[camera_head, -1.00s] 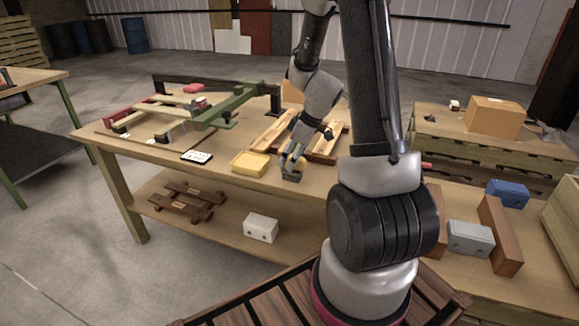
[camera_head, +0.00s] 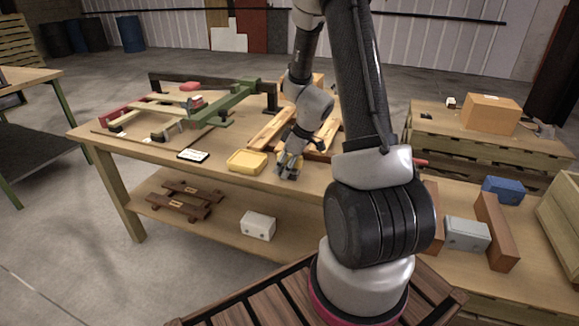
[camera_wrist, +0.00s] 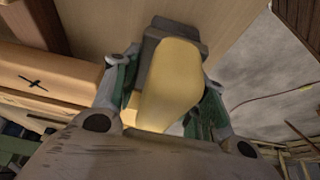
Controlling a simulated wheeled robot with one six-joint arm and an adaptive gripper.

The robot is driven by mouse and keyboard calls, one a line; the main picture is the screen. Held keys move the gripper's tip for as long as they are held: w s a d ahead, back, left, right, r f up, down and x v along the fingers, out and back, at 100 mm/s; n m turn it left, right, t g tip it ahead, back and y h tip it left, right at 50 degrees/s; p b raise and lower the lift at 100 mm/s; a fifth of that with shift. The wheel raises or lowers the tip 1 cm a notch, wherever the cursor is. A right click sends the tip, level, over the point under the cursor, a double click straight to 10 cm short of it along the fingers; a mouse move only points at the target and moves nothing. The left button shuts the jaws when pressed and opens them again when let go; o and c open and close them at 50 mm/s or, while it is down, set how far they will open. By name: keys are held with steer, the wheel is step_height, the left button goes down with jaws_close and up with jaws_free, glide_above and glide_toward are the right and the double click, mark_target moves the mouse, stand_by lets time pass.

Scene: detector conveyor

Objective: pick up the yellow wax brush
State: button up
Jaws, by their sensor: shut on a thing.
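The yellow wax brush (camera_wrist: 172,82) fills the middle of the wrist view, a pale yellow block on a dark grey part (camera_wrist: 170,32). My gripper (camera_wrist: 165,75) is shut on it, with one finger against each long side. In the head view my gripper (camera_head: 289,168) is low at the front edge of the table, to the right of a yellow tray. The brush is mostly hidden by the fingers there. I cannot tell whether it touches the tabletop.
The yellow tray (camera_head: 247,170) stands left of my gripper. A phone-like slab (camera_head: 193,155) lies further left. A wooden frame (camera_head: 268,128) lies behind, and a green clamp-like bar (camera_head: 222,106) stands at the back left. A white box (camera_head: 258,226) sits on the lower shelf.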

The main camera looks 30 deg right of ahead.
step_height(320, 180, up, 10)
steer(key=o, duration=0.4)
steer(key=shift+c, duration=1.2)
